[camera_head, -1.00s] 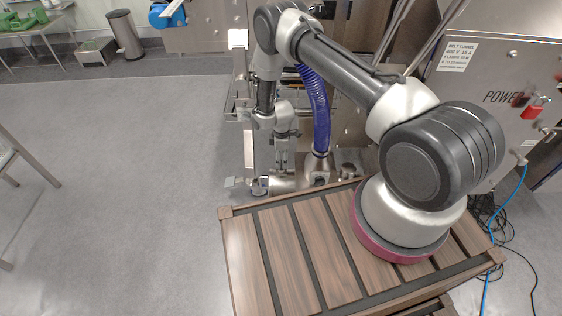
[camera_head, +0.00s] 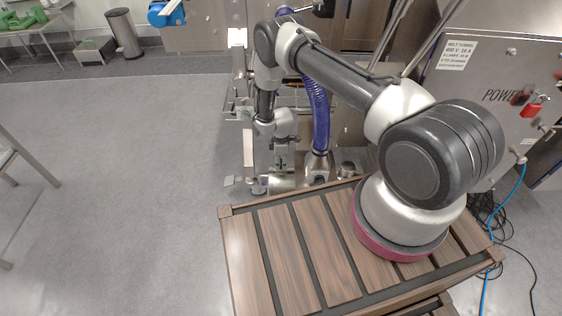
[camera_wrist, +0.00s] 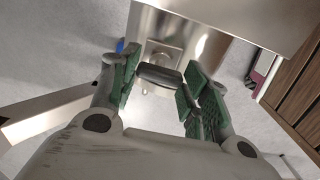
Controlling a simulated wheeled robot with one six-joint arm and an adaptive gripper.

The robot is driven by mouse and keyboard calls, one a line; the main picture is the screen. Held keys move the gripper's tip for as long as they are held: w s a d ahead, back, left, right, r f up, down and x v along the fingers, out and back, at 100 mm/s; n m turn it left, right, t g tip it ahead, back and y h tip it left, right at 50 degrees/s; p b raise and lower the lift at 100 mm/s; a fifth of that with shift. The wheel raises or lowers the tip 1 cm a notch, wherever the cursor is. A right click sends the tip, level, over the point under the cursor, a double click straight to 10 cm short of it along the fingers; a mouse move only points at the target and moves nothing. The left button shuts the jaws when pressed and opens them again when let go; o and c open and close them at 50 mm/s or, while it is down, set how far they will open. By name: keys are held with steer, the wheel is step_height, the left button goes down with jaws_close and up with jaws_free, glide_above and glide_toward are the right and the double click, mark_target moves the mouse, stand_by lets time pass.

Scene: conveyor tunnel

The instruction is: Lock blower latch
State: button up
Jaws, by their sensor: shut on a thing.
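The blower latch shows as a dark grey bar-like handle (camera_wrist: 160,75) in front of a round metal fitting in the wrist view. My gripper (camera_wrist: 158,84) has its green-padded fingers on either side of this handle and is shut on it. In the head view my gripper (camera_head: 281,160) is low behind the slatted table, beside a metal cylinder (camera_head: 283,183) of the blower. The latch itself is too small and too covered there to make out. A ribbed blue-purple hose (camera_head: 320,115) rises from the blower, right of my gripper.
A wood-slatted table top (camera_head: 285,250) lies in the foreground. The grey floor at left is mostly open.

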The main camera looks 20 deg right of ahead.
steer(key=m, duration=0.4)
steer(key=shift+m, duration=0.3)
steer(key=m, duration=0.4)
steer(key=shift+m, duration=0.3)
steer(key=m, duration=0.4)
steer(key=shift+m, duration=2.4)
steer(key=o, duration=1)
